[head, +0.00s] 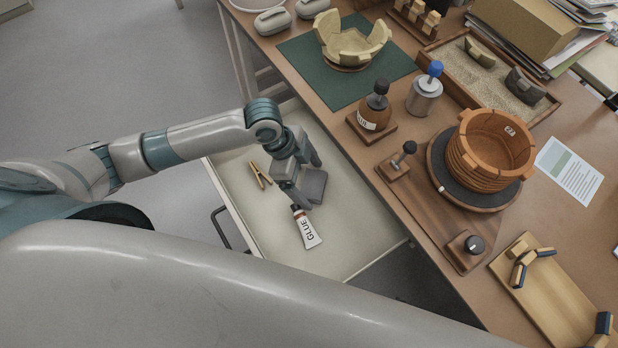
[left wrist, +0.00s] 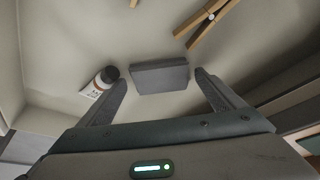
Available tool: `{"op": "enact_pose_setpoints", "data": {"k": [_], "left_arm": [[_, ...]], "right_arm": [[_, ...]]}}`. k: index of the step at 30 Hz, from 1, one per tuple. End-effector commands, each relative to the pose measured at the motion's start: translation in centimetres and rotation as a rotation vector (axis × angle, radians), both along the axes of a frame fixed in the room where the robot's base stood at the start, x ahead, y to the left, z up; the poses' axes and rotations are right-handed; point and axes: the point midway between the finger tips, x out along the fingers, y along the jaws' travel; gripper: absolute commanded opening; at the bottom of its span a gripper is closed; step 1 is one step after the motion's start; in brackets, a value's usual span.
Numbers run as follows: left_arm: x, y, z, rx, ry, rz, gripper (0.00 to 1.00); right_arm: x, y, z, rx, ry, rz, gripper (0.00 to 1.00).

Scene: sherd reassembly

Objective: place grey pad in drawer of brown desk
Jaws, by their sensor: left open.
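The grey pad (head: 312,184) lies in the open drawer (head: 345,240) of the brown desk (head: 335,125). My left gripper (head: 300,185) is low in the drawer, beside the pad, and hides part of it. In the left wrist view the pad (left wrist: 160,77) sits between and just beyond the tips of the open left fingers (left wrist: 160,90). A gap shows on each side of it, and I cannot tell whether the pad touches the drawer floor. My right gripper is not in view.
A glue tube (head: 306,227) lies in the drawer close to the left gripper, and a wooden clothes peg (head: 260,175) lies to its left. The drawer's front right floor is clear. The desktop holds a turntable with an orange pot (head: 490,150), bottles and a green mat (head: 300,60).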

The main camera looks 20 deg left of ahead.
Motion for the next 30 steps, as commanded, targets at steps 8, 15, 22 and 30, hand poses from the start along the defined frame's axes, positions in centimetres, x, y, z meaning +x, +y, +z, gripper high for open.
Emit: {"op": "enact_pose_setpoints", "data": {"k": [8, 15, 22, 30], "left_arm": [[0.0, 1.0, 2.5, 0.0, -0.004, 0.001, 0.88], [-0.2, 2.6, 6.3, 0.002, -0.004, 0.0, 0.88], [-0.4, 4.0, 9.6, 0.0, -0.002, 0.001, 0.88], [-0.5, 4.5, 11.2, -0.001, 0.0, 0.0, 0.88]], "right_arm": [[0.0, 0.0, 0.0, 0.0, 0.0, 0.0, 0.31], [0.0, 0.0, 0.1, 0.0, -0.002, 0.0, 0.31], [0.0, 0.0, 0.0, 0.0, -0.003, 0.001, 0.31], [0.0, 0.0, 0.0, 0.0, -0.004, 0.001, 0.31]]}}
